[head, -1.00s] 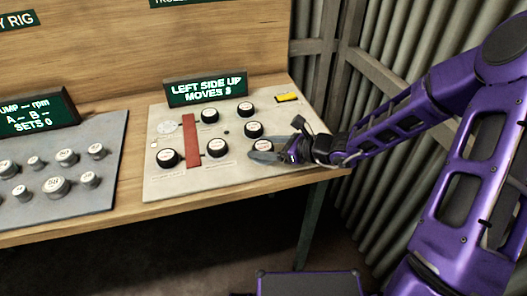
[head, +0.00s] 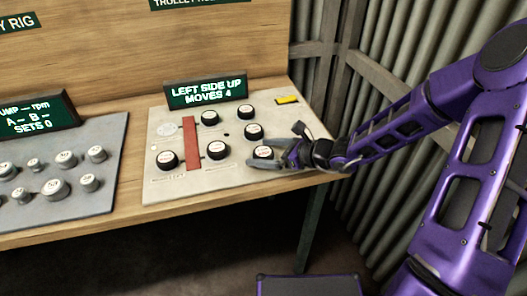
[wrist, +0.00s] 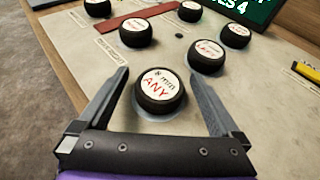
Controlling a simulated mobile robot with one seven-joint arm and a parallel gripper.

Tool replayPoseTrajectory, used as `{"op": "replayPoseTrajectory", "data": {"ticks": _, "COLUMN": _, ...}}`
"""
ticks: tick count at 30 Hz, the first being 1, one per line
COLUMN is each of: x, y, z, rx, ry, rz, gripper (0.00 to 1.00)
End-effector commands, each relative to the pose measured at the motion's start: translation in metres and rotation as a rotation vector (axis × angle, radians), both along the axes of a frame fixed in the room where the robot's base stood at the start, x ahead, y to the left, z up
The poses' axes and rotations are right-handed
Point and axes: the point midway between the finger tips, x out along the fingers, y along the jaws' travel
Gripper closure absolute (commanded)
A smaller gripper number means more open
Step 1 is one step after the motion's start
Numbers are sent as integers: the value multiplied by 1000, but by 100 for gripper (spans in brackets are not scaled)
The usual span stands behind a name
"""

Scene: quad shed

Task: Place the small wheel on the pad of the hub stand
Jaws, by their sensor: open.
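Several black wheels with white lettered caps stand on a pale board (head: 235,178). One wheel, with a cap reading "8 mm ANY" (wrist: 159,92), stands upright on the board between the fingers of my gripper (wrist: 160,74). My gripper is open, with a visible gap between each finger and this wheel. The same wheel shows in the head view (head: 263,152) at the board's front right. Other wheels stand at the front left (head: 167,160), front middle (head: 217,150) and right (head: 254,131). I cannot tell which part is the hub stand's pad or which wheel is the small one.
A red bar (head: 191,143) lies across the board. Behind it, a display (head: 206,91) reads "LEFT SIDE UP MOVES 4". A grey board (head: 95,204) with several silver knobs is at left. Corrugated wall stands close at right.

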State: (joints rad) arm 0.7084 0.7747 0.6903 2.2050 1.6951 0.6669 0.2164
Motion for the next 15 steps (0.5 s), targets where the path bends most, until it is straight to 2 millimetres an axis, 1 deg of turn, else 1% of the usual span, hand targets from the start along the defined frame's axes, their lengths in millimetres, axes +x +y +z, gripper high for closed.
{"op": "replayPoseTrajectory", "data": {"ticks": 1, "x": -3, "y": -8, "z": 4, "rx": -2, "ry": 0, "rz": -5, "gripper": 0}}
{"op": "replayPoseTrajectory", "data": {"ticks": 9, "x": -29, "y": -55, "z": 27, "rx": -3, "ry": 0, "rz": -7, "gripper": 0}}
{"op": "replayPoseTrajectory", "data": {"ticks": 15, "x": -45, "y": -84, "z": 39, "rx": -3, "ry": 1, "rz": -5, "gripper": 0}}
